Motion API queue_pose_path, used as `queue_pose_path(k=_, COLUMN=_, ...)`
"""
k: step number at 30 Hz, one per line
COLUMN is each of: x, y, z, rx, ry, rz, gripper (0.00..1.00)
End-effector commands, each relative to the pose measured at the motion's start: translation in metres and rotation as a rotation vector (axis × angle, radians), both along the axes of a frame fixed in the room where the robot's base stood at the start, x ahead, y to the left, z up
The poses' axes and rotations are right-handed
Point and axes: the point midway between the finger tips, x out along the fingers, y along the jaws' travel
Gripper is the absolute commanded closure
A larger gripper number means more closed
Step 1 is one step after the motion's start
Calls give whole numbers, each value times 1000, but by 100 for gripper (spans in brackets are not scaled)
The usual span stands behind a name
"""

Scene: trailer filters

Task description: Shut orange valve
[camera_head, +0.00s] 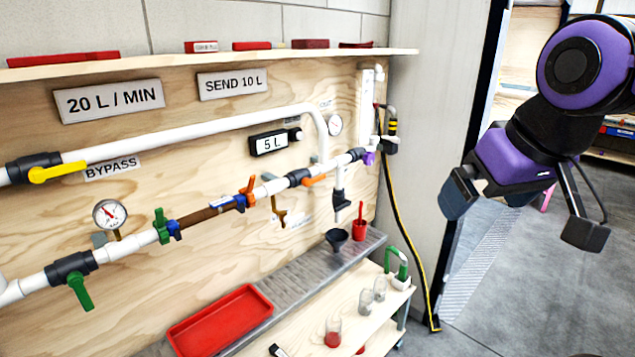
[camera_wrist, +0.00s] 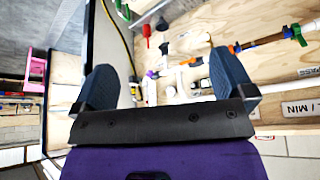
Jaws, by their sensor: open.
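The orange valve has a black body on the white pipe, with an orange lever handle (camera_head: 315,180) at its right side. The lever lies roughly along the pipe, in the right half of the board in the head view. A separate orange wing-shaped fitting (camera_head: 248,191) sits to its left, at the end of the brown filter section (camera_head: 206,215). My gripper (camera_head: 521,214) is open and empty, well to the right of the board, in front of the doorway.
A yellow-handled valve (camera_head: 55,172) and a green-handled valve (camera_head: 78,285) are at the left. A red tray (camera_head: 220,318), a black funnel (camera_head: 337,238) and jars (camera_head: 333,330) stand below the pipes. A shelf (camera_head: 215,57) juts out above. Floor is free at the right.

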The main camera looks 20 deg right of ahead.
Motion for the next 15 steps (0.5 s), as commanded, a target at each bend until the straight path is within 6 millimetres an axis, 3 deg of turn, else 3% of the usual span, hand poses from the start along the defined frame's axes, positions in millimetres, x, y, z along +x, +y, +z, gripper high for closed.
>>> queue_pose_path(k=11, x=1, y=0, z=0, rx=0, ry=-1, rz=0, gripper=0)
queue_pose_path(k=15, x=17, y=-3, z=2, rx=-8, ry=-25, rz=-5, gripper=0)
